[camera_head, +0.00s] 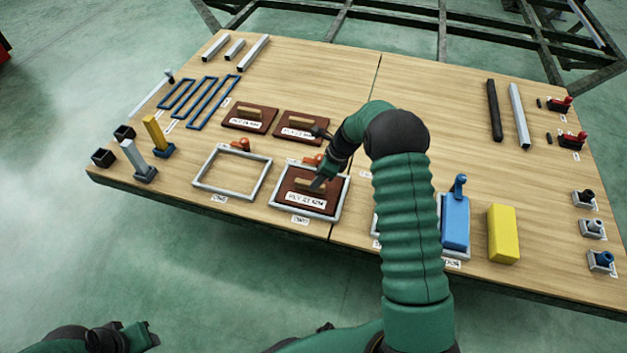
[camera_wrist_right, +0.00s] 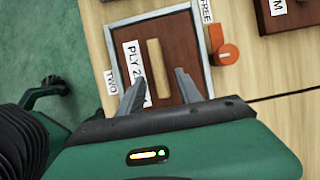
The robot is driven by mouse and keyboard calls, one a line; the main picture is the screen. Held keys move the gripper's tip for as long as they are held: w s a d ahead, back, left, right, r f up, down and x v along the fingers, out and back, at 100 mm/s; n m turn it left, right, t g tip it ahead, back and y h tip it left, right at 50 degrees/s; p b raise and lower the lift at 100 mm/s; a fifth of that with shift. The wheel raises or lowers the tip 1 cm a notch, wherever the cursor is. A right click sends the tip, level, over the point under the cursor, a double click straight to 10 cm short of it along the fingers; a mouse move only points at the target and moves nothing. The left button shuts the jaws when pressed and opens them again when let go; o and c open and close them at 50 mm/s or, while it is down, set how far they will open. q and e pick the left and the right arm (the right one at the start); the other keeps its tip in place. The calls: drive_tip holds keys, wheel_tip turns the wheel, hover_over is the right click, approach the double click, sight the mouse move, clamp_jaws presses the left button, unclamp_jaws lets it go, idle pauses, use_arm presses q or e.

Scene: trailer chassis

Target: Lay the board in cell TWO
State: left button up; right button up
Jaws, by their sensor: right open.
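A dark brown board (camera_head: 302,200) with a light wooden handle and a white label lies flat inside the grey frame of cell TWO (camera_head: 345,201). In the right wrist view the board (camera_wrist_right: 173,28) sits within the frame (camera_wrist_right: 196,30), and the label TWO (camera_wrist_right: 111,82) is beside it.
An empty grey frame (camera_head: 197,170) lies left of cell TWO. Two more brown boards (camera_head: 262,112) lie behind. An orange knob (camera_wrist_right: 227,53) stands by the frame. A blue block (camera_head: 455,225) and yellow block (camera_head: 503,235) stand right of my right arm, which hides another cell.

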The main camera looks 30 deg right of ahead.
drive_tip(key=p+v, duration=0.2)
drive_tip(key=v, duration=0.6)
use_arm(q)
drive_tip(key=v, duration=0.3)
drive_tip(key=shift+w+d+r, duration=0.1)
drive_tip(key=shift+w+r, duration=0.1)
drive_tip(key=shift+w, duration=0.1)
use_arm(e)
drive_tip(key=s+a+r+n+h, duration=0.1)
drive_tip(key=s+a+r+n, duration=0.2)
drive_tip(key=s+a+n, duration=0.6)
drive_tip(key=s+a+r+n+h, duration=0.1)
drive_tip(key=s+a+r+n, duration=0.2)
drive_tip(key=s+a+n, duration=0.7)
drive_tip(key=s+n, duration=0.1)
drive_tip(key=n, duration=0.8)
drive_tip(key=shift+s+a+g+h, duration=0.2)
drive_tip(key=shift+s+g+h, duration=0.2)
use_arm(q)
drive_tip(key=shift+a, duration=0.2)
use_arm(e)
drive_tip(key=shift+a, duration=0.25)
use_arm(q)
drive_tip(key=shift+d, duration=0.15)
use_arm(e)
drive_tip(key=shift+d, duration=0.15)
